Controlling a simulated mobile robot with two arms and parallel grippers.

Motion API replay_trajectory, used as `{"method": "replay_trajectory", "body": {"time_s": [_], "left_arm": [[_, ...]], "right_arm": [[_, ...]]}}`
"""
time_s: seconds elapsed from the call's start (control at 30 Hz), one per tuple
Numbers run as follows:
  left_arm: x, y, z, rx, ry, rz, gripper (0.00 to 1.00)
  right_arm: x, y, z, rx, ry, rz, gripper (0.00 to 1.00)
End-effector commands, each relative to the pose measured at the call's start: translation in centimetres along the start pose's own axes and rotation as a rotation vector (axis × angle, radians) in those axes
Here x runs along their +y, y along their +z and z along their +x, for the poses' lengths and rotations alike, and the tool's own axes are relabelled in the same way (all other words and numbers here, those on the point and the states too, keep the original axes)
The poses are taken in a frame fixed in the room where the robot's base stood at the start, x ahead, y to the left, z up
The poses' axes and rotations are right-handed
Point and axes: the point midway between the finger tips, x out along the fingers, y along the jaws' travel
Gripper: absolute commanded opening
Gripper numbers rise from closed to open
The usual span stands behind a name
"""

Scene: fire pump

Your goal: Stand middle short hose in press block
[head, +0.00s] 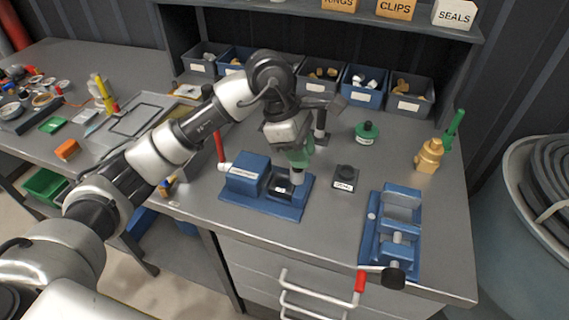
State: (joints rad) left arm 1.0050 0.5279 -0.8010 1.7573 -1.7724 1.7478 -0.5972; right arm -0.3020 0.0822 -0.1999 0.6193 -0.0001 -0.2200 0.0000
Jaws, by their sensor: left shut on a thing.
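My left gripper (299,157) reaches in over the press fixture and points down. It is shut on a short, light grey hose (297,177), which stands about upright below the fingers. The hose's lower end is at the right side of a small dark block with a white label (283,189), on the blue press base (262,205). I cannot tell whether the end is seated in the block or just above it. A blue housing (247,173) with a white label sits at the left of the base, with a red lever behind it. My right gripper is not in view.
A small black labelled block (345,178) stands right of the press. Labelled bins (409,97) line the back.

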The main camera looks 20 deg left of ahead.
Motion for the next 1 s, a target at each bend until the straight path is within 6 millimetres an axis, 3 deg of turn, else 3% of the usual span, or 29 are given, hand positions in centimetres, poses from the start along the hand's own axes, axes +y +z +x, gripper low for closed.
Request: {"method": "replay_trajectory", "body": {"time_s": [0.1, 0.23, 0.37, 0.6, 1.0], "left_arm": [[0.8, -2.4, 0.3, 0.000, -0.001, -0.004, 0.00], [1.3, -3.9, 0.6, -0.001, 0.000, -0.001, 0.00], [1.4, -4.5, 1.3, -0.001, -0.001, 0.000, 0.00], [1.4, -5.7, 4.2, -0.001, 0.000, 0.000, 0.00], [1.4, -6.0, 4.8, -0.001, 0.002, 0.002, 0.00]], "right_arm": [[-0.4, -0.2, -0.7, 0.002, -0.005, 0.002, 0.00], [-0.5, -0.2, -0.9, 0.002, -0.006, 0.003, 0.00], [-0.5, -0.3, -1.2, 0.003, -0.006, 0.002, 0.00], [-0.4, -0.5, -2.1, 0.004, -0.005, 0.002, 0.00], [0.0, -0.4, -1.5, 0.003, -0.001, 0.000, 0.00]]}}
